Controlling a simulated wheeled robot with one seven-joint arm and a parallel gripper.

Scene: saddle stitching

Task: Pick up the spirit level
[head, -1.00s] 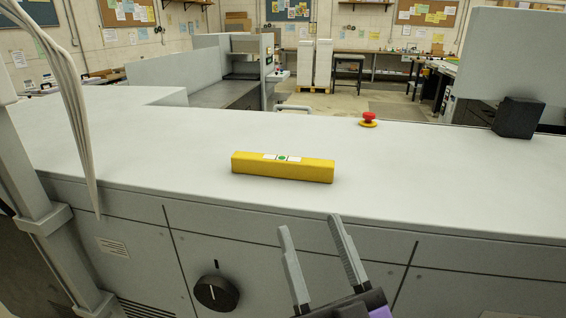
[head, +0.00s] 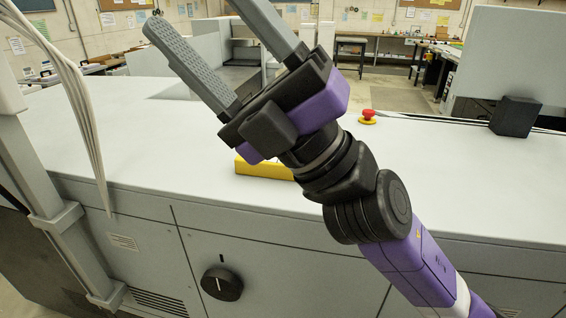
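The yellow spirit level (head: 262,170) lies on the light grey top of the machine (head: 165,140). Only its left part shows in the head view; my gripper and wrist hide the rest. My gripper (head: 212,38) is raised in front of the level as seen from the head, its fingers pointing up and to the left. The two fingers are spread well apart with nothing between them. The gripper is apart from the level.
A red emergency-stop button (head: 367,116) stands on the top to the right. A black block (head: 515,117) sits farther right beside a tall grey panel (head: 510,60). White cables (head: 85,125) hang at the left.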

